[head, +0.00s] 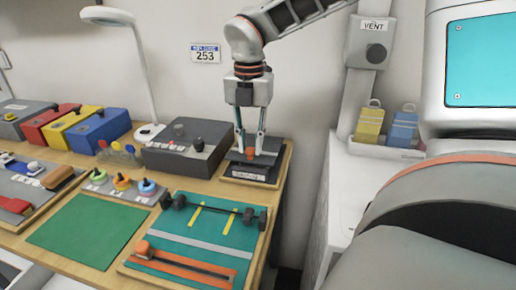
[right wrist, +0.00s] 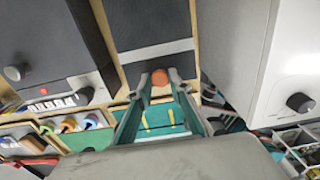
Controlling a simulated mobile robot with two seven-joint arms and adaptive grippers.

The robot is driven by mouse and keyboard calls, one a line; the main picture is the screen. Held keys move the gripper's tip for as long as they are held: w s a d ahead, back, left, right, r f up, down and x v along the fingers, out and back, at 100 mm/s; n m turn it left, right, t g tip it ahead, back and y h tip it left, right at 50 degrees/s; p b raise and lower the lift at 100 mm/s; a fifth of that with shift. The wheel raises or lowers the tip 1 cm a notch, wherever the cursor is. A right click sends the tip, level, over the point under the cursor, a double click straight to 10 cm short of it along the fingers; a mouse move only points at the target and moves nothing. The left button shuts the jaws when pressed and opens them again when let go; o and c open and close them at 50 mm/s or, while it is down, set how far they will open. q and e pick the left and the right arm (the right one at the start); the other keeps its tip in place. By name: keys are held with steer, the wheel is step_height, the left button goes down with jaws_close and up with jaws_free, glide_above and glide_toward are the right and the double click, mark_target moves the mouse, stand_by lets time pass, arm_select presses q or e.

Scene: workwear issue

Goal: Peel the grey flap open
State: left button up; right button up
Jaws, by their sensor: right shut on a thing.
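The dark grey flap (head: 265,162) lies on a small board (head: 284,163) at the right back of the bench, and an orange tab (head: 250,154) is on it. My right gripper (head: 250,150) points down from above, with its two fingers on either side of the orange tab and shut on it. In the right wrist view the orange tab (right wrist: 160,77) sits between the fingertips, at the edge of a dark grey surface (right wrist: 155,25). How far the flap is lifted, if at all, I cannot tell. My left gripper is not in view.
A grey box with a black knob (head: 185,146) stands just left of the board. A teal board (head: 190,250) with a black bar and orange strap lies in front. A green mat (head: 90,230) is clear. A white wall and cabinet are close on the right.

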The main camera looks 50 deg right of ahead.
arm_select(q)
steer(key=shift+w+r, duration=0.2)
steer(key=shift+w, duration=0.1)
arm_select(e)
steer(key=shift+d+r, duration=0.1)
steer(key=shift+r, duration=0.15)
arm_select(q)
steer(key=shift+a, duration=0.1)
arm_select(e)
steer(key=shift+w+d+r, duration=0.15)
steer(key=shift+d+r, duration=0.15)
steer(key=shift+r, duration=0.4)
steer(key=shift+w+d+r, duration=0.15)
steer(key=shift+d+r, duration=0.1)
steer(key=shift+r, duration=0.45)
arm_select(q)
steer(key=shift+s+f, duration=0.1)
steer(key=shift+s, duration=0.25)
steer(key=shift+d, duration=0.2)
